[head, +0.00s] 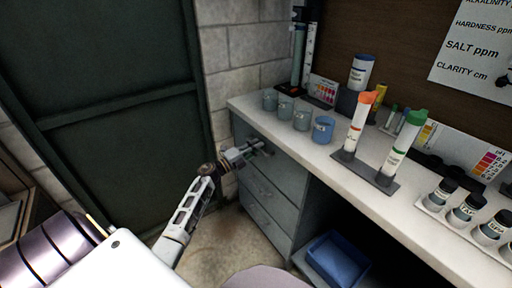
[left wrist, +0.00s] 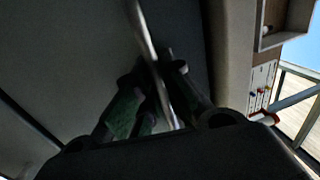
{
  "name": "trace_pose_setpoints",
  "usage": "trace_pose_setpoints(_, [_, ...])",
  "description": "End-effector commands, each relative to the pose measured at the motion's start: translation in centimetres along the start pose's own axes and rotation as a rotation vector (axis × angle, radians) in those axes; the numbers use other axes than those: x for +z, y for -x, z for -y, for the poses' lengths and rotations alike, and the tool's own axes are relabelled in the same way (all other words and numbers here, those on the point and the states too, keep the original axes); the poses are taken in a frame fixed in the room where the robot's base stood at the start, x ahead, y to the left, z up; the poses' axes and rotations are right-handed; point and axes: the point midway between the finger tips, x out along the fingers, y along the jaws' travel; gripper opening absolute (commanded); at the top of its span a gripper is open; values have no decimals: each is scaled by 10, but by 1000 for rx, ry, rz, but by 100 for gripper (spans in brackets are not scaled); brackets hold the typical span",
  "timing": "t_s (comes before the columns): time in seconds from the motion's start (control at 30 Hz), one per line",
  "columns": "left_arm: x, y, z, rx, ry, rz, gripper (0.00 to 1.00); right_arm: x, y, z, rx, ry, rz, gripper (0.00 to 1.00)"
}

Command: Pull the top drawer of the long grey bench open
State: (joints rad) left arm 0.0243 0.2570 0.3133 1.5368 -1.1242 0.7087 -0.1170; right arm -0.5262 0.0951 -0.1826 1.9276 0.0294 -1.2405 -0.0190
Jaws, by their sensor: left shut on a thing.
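The long grey bench (head: 308,166) has a pale top and a stack of grey drawers at its left end. The top drawer (head: 282,165) looks closed or nearly so, its front partly hidden by my gripper. My left gripper (head: 262,147) reaches its front near the bench top and is shut on the drawer handle. In the left wrist view the handle (left wrist: 147,35) shows as a pale bar running between the dark fingers (left wrist: 158,92). That view is dark. My right gripper is not in view.
Grey cups (head: 285,112) and a blue cup (head: 323,130) stand on the bench top above the drawers, with tubes in a stand (head: 377,174) to their right. A blue bin (head: 337,260) sits below. A dark green door (head: 115,110) is at left. Bare floor lies before the drawers.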

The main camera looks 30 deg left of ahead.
Motion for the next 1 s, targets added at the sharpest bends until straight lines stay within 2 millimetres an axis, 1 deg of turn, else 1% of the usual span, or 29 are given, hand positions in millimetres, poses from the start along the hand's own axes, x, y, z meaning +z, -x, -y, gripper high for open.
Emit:
trace_pose_setpoints(0.37, [0,2,0,1,0,0,0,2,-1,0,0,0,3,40])
trace_pose_setpoints(0.57, [0,11,1,3,1,1,0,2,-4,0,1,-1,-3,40])
trace_pose_setpoints(0.63, [0,16,2,4,0,0,0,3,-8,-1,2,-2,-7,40])
trace_pose_setpoints(0.7, [0,24,4,3,0,1,0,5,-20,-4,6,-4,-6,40])
trace_pose_setpoints(0.77, [0,31,5,5,1,1,0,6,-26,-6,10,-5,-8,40])
trace_pose_setpoints(1.0, [0,67,12,7,1,1,0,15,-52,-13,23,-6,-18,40])
